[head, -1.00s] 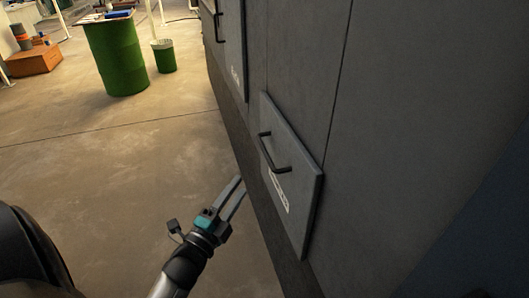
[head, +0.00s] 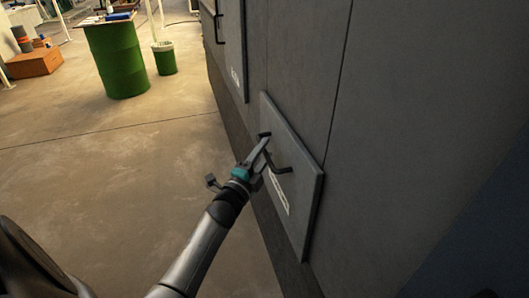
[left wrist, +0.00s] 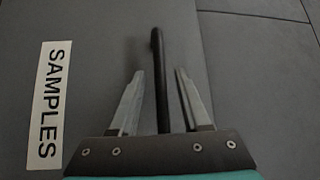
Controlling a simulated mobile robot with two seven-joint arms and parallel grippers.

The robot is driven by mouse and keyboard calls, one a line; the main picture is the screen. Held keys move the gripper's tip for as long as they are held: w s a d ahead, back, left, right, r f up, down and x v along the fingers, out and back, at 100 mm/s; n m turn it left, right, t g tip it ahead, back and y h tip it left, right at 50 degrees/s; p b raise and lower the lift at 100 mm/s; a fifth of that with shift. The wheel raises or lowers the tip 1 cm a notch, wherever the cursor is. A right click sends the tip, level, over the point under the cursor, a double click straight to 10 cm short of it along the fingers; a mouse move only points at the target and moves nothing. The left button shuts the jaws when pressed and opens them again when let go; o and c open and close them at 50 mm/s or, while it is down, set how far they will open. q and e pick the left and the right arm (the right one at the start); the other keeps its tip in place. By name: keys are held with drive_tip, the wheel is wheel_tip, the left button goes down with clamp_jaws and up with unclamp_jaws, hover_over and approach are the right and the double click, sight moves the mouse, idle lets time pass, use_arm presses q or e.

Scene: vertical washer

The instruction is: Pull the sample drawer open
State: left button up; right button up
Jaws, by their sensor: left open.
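The sample drawer (head: 300,190) is a grey front panel low on the grey machine. It looks closed, its panel standing slightly proud of the machine's face. Its black bar handle (head: 282,169) is partly hidden by my left gripper (head: 265,146) in the head view. In the left wrist view the handle (left wrist: 161,85) runs between the two open fingers of the gripper (left wrist: 158,80), with a gap on both sides. A white label reading SAMPLES (left wrist: 49,105) is on the drawer, left of the handle. My right gripper is not in view.
Another grey panel with a handle (head: 219,28) is farther along the machine. A green drum (head: 118,60) and a green bin (head: 165,60) stand at the back left. The floor left of the machine is clear.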

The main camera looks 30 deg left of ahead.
use_arm(q)
drive_tip(key=shift+w, duration=0.2)
clamp_jaws()
idle(0.3)
idle(1.1)
